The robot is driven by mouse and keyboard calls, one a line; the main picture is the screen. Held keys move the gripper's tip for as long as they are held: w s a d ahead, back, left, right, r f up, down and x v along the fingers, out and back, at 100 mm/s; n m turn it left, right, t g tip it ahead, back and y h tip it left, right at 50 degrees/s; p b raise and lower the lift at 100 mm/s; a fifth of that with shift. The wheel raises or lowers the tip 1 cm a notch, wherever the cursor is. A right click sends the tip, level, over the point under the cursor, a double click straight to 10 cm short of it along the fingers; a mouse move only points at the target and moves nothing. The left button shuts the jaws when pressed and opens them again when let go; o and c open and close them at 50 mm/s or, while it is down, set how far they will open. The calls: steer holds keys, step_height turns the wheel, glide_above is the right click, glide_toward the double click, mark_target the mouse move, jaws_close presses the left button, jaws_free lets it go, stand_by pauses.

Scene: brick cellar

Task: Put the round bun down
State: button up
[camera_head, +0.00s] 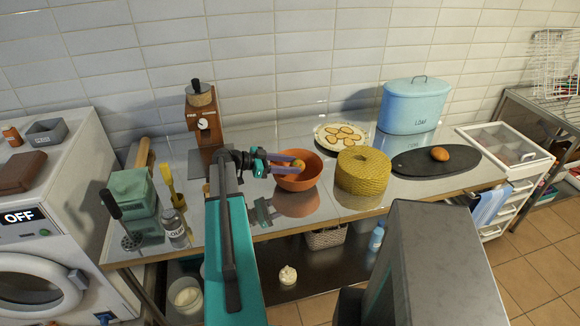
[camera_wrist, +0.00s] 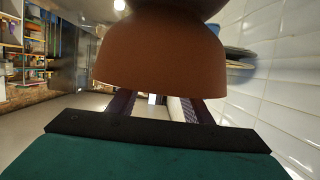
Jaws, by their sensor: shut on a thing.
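My gripper (camera_head: 297,163) reaches in from the left with its purple fingers closed on the small golden-brown round bun (camera_head: 299,164). The fingertips and bun are at the mouth of the orange bowl (camera_head: 298,181), inside its outline. I cannot tell whether the bun touches the bowl. The bowl stands upright on the shiny counter. In the wrist view, which is upside down, the bowl (camera_wrist: 160,55) fills the top middle. The fingers go in past its near rim, so the fingertips and bun are hidden there.
A yellow woven container (camera_head: 363,171) stands close right of the bowl. A plate of flat round pieces (camera_head: 330,146) lies behind. A grinder (camera_head: 202,115) stands at left.

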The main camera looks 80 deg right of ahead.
steer(key=shift+a+f+b, duration=0.15)
steer(key=shift+f+b, duration=0.25)
steer(key=shift+f, duration=0.1)
steer(key=shift+f, duration=0.1)
steer(key=o, duration=1)
steer(key=shift+r+p, duration=0.9)
steer(key=shift+p, duration=0.3)
steer(key=shift+w+f+b, duration=0.15)
steer(key=shift+w+b, duration=0.1)
steer(key=shift+b, duration=0.1)
steer(key=shift+b+v, duration=0.6)
steer(key=shift+v, duration=0.55)
steer(key=b+v, duration=0.3)
steer(key=v, duration=0.6)
steer(key=shift+b, duration=0.3)
